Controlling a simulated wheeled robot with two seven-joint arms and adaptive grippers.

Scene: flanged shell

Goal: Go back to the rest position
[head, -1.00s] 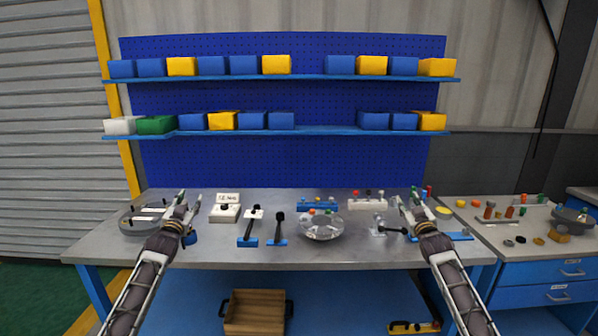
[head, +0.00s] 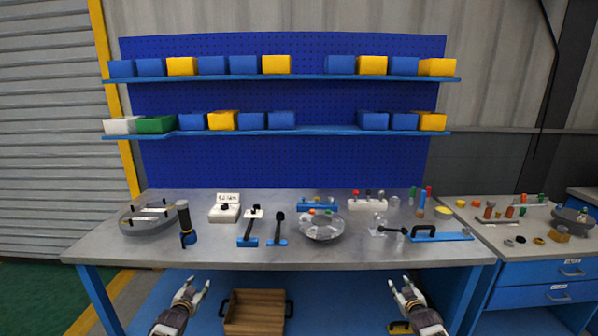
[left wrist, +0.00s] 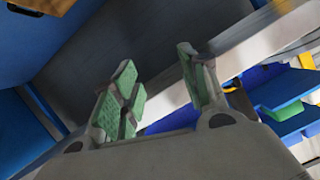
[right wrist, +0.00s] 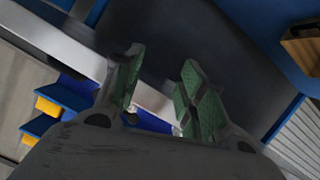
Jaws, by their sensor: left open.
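My left gripper (head: 196,290) is low in front of the bench at the left in the head view, below the tabletop edge. Its fingers stand apart with nothing between them, and the left wrist view shows the green-padded fingers (left wrist: 160,92) open and empty. My right gripper (head: 399,291) is at a similar height in front of the bench at the right. In the right wrist view its green-padded fingers (right wrist: 158,90) are also apart and empty. Neither gripper touches anything that I can see.
The workbench (head: 165,250) carries a round grey tray (head: 150,226), a dark upright tool (head: 184,222), a glass bowl (head: 322,231) and a blue handled plate (head: 440,235). A wooden crate (head: 254,312) sits under the bench, between my grippers. A side bench (head: 520,243) stands at the right.

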